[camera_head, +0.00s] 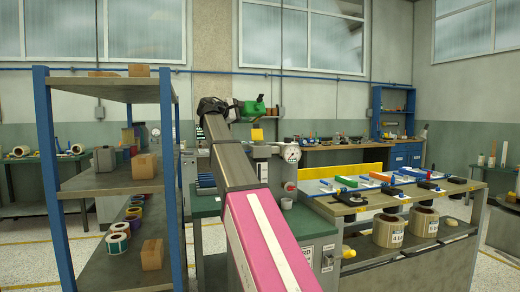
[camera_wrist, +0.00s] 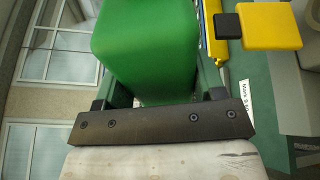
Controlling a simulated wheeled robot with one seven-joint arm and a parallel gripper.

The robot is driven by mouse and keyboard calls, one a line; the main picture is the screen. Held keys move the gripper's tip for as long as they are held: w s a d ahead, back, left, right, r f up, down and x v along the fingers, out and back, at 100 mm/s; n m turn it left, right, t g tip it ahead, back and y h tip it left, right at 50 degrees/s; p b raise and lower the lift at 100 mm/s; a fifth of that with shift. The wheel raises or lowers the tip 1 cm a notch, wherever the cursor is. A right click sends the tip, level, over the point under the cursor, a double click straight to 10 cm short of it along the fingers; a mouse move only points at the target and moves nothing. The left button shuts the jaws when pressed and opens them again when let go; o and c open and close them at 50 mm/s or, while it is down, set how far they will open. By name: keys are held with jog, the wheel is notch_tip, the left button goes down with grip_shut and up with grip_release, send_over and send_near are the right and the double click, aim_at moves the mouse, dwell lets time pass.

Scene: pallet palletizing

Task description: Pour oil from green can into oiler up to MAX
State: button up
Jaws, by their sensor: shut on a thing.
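The green can (camera_head: 250,107) is in my gripper (camera_head: 234,109), held up in the air above the green-topped bench. In the wrist view the green can (camera_wrist: 145,45) fills the top middle, between the two dark fingers of my gripper (camera_wrist: 158,95). The fingers are shut on it. The can's spout and opening are not clear in either view. A yellow part (camera_head: 257,134) shows just below the can in the head view; a yellow block with a black end (camera_wrist: 270,25) is at the wrist view's upper right. I cannot tell whether it belongs to the oiler. No MAX mark is readable.
A white unit with a round gauge (camera_head: 291,154) stands by the green bench (camera_head: 313,222). A small cup (camera_head: 286,203) is on this bench. A grey shelf rack (camera_head: 105,182) with boxes and rolls is at left. A workbench (camera_head: 345,208) with tools is at right.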

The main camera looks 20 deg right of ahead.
jog(key=shift+r+m, duration=0.4)
dwell(1.2)
jog(key=shift+m, duration=0.3)
dwell(2.3)
jog(key=shift+w, duration=0.1)
jog(key=shift+f+n, duration=0.7)
jog(key=shift+n, duration=0.3)
jog(key=shift+s+r+n+g, duration=0.2)
jog(key=shift+s+n+g, duration=0.1)
jog(key=shift+n, duration=0.4)
